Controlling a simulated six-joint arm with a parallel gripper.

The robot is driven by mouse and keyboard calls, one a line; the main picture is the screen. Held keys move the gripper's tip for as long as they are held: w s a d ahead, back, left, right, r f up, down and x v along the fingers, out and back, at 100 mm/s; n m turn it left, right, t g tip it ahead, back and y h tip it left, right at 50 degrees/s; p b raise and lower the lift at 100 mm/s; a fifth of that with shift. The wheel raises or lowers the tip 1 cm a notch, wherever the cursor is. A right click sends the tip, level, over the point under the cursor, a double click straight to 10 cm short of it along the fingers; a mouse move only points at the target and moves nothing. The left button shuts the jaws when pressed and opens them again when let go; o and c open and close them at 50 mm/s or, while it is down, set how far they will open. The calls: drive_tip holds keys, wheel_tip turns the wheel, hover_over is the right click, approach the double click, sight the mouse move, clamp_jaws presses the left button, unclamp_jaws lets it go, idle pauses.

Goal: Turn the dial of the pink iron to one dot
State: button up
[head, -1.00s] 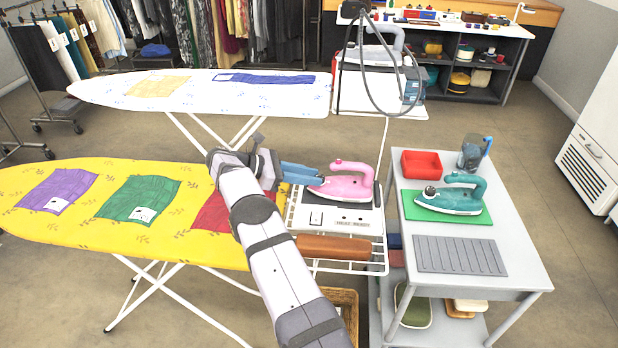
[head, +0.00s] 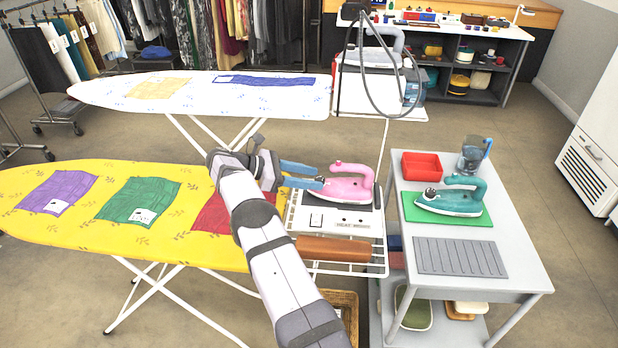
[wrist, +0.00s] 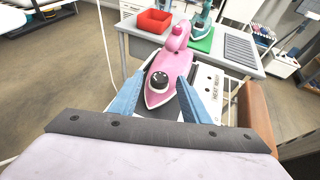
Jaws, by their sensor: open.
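The pink iron (head: 344,186) rests on the dark plate of a white wire stand at the right end of the yellow ironing board. In the wrist view the pink iron (wrist: 171,68) points its nose at me. Its black dial (wrist: 159,80) sits on top near the nose, with a pale mark too small to read. My gripper (head: 318,176) is open, with two blue fingers. In the wrist view the fingers of my gripper (wrist: 158,92) stand left and right of the dial, with gaps to it on both sides. In the head view the fingers hide the dial.
A teal iron (head: 452,198) stands on a green mat on the grey side table (head: 520,270), with a red tray (head: 421,165) behind it. A brown wooden roll (head: 335,248) lies at the stand's front. Red cloth (head: 222,216) lies on the yellow board (head: 90,238).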

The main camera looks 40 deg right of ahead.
wheel_tip(320, 180, up, 10)
idle(0.6)
